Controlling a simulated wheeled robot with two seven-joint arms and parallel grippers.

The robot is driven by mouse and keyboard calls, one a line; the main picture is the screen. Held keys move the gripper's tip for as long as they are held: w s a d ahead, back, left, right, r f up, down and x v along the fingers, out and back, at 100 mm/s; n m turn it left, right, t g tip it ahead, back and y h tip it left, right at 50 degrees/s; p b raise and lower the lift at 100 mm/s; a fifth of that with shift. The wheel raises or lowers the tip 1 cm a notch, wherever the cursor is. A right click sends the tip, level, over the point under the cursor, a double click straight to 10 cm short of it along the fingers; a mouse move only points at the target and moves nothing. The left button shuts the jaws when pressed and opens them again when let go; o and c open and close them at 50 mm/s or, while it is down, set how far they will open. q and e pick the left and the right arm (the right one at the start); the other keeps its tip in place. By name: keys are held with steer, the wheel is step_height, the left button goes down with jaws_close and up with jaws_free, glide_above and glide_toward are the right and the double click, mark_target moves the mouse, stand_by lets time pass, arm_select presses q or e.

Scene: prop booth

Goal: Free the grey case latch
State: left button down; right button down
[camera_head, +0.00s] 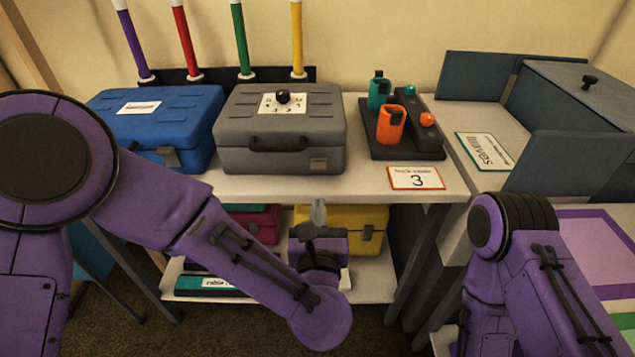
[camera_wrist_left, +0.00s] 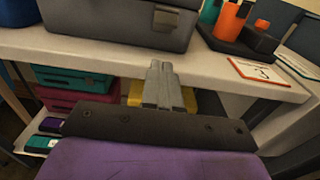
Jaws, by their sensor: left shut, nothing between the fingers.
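The grey case (camera_head: 250,157) stands closed on the upper shelf, with a dark handle on its front and a dial with a black knob on its lid. I cannot tell whether the latch is fastened. My left gripper (camera_head: 319,205) is shut and empty, in front of and below the shelf's front edge, under the latch and apart from it. The closed fingers point toward the case in the left wrist view (camera_wrist_left: 161,72). My right gripper is out of view.
A blue case (camera_head: 190,101) stands left of the grey one. A dark rack (camera_head: 420,142) with orange and teal items and a card marked 3 (camera_head: 416,178) are to the right. The shelf edge lies between gripper and latch. A yellow case (camera_head: 370,217) sits below.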

mark_target(318, 166)
arm_select(q)
steer(key=w+r, duration=0.1)
steer(key=w, duration=0.2)
steer(key=w+r+p, duration=0.1)
steer(key=shift+w+r, duration=0.2)
steer(key=shift+r, duration=0.15)
